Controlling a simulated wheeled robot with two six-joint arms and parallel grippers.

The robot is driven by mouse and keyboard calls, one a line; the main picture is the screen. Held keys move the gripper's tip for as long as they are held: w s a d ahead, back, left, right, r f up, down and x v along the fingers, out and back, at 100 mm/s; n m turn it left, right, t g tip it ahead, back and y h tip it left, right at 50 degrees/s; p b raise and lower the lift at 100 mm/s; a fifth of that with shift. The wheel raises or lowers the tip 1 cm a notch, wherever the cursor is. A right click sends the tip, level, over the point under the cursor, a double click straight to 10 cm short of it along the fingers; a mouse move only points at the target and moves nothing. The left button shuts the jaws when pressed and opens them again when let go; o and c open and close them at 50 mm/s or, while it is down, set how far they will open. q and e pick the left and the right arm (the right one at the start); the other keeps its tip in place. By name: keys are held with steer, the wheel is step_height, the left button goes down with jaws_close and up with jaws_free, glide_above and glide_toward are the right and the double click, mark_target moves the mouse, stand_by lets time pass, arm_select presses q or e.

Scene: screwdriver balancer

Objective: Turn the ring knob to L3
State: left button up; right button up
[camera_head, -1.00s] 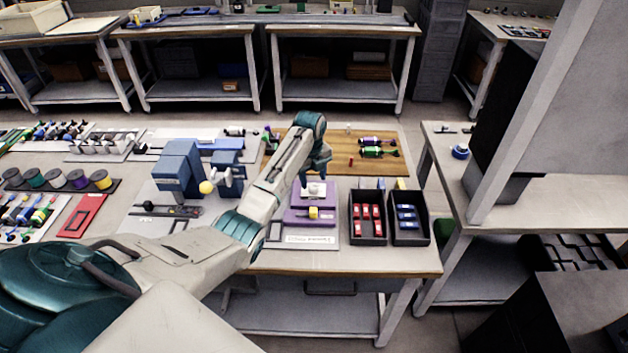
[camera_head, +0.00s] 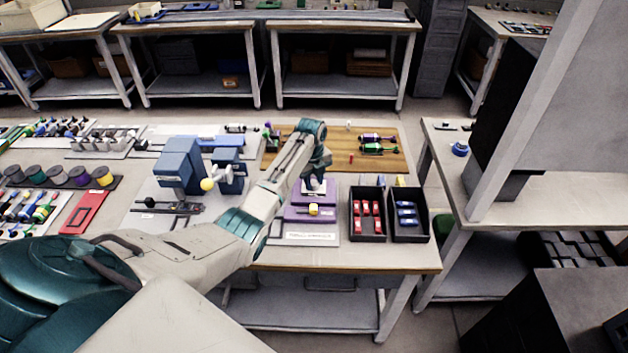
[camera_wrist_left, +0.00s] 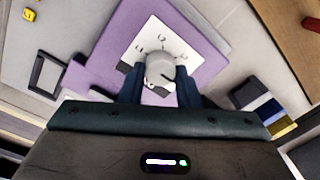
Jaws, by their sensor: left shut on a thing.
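The ring knob (camera_wrist_left: 159,69) is a round grey knob on a white square plate with small dark labels around its far side. The plate sits on a purple base (camera_wrist_left: 110,38), which also shows in the head view (camera_head: 297,212). My left gripper (camera_wrist_left: 159,78) is shut on the knob, with a dark blue finger on each side of it. In the head view, my left gripper (camera_head: 313,183) is down at the white plate and largely hides the knob. The knob's pointer direction is not clear. My right gripper is in neither current view.
Dark bins with red parts (camera_head: 367,238) and blue parts (camera_head: 409,238) stand to the right. A blue machine (camera_head: 181,166) stands to the left. A wooden board (camera_head: 338,160) lies behind.

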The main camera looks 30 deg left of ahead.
arm_select(q)
steer(key=shift+r+n+p, duration=0.2)
steer(key=shift+n+p, duration=0.7)
steer(key=shift+n, duration=0.3)
steer(key=n+p, duration=0.1)
steer(key=n, duration=0.1)
steer(key=shift+w+n, duration=0.1)
steer(key=shift+n, duration=0.2)
steer(key=n+p, duration=0.2)
steer(key=n, duration=0.1)
steer(key=shift+n, duration=0.3)
steer(key=shift+w+f+n+y+p, duration=0.15)
steer(key=shift+n+y+p, duration=0.25)
steer(key=shift+n, duration=1.1)
steer(key=o, duration=1)
steer(key=shift+c, duration=0.2)
